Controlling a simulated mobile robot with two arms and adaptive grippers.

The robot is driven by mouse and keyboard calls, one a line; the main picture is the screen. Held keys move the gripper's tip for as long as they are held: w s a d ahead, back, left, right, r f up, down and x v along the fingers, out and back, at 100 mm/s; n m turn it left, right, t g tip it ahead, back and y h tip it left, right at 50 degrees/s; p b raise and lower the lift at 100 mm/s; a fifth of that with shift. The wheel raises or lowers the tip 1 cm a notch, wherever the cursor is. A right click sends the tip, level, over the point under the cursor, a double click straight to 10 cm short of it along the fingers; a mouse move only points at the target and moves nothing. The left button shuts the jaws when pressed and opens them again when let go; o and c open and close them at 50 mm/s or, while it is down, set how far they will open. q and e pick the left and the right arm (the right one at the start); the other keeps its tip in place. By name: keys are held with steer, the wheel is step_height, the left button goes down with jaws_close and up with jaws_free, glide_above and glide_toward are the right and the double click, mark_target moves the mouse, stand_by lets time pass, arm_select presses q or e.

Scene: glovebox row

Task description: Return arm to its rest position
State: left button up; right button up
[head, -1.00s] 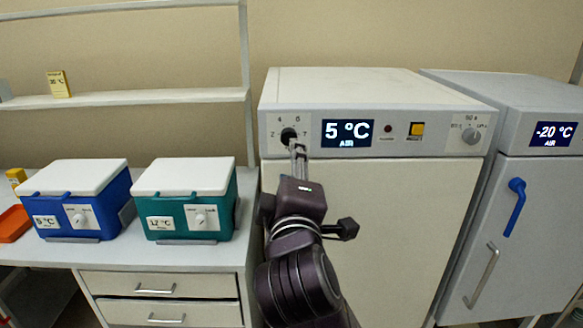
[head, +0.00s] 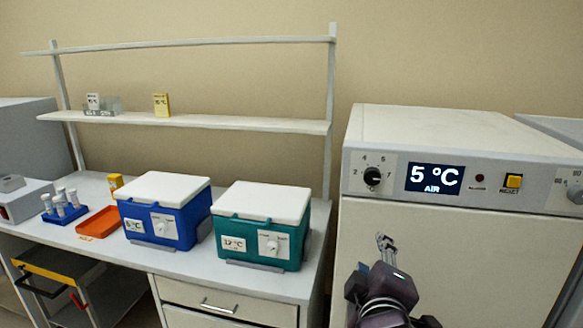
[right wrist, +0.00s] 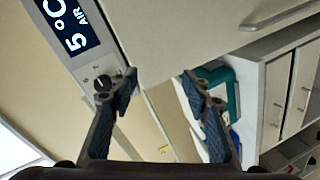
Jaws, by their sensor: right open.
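My right gripper (head: 385,243) is in front of the white cabinet's door, below its control panel. It is open and empty, apart from the black dial (head: 372,176) on the panel. In the right wrist view the two fingers of the gripper (right wrist: 160,85) are spread wide, and the dial (right wrist: 103,83) shows behind the left finger's tip. The display (head: 435,178) on the panel reads 5 °C AIR. My left gripper is not in view.
A blue cooler (head: 165,226) and a teal cooler (head: 258,242) with white lids stand on the bench left of the cabinet. An orange tray (head: 99,222) and a blue tube rack (head: 64,213) lie further left. A shelf (head: 220,123) runs above.

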steer(key=s+d+f+m+g+y, duration=0.15)
steer(key=s+f, duration=0.25)
steer(key=f, duration=0.4)
steer(key=s+f+m+g, duration=0.1)
steer(key=s+f+g, duration=0.2)
steer(key=f, duration=0.4)
steer(key=s+d+f+m+g+y, duration=0.15)
steer(key=s+f, duration=0.25)
steer(key=f, duration=0.4)
steer(key=s+f+m+g+y, duration=0.1)
steer(key=s+f+m+g, duration=0.15)
steer(key=s+f, duration=0.5)
steer(key=s+f+m+g, duration=0.25)
steer(key=s+f, duration=0.25)
steer(key=s, duration=0.5)
step_height(320, 180, down, 26)
steer(key=s+f+g, duration=0.1)
steer(key=s+g, duration=0.1)
steer(key=s+d+f+n+g, duration=0.1)
steer(key=s+d+f, duration=0.2)
steer(key=s+f, duration=1.2)
steer(key=shift+s, duration=1)
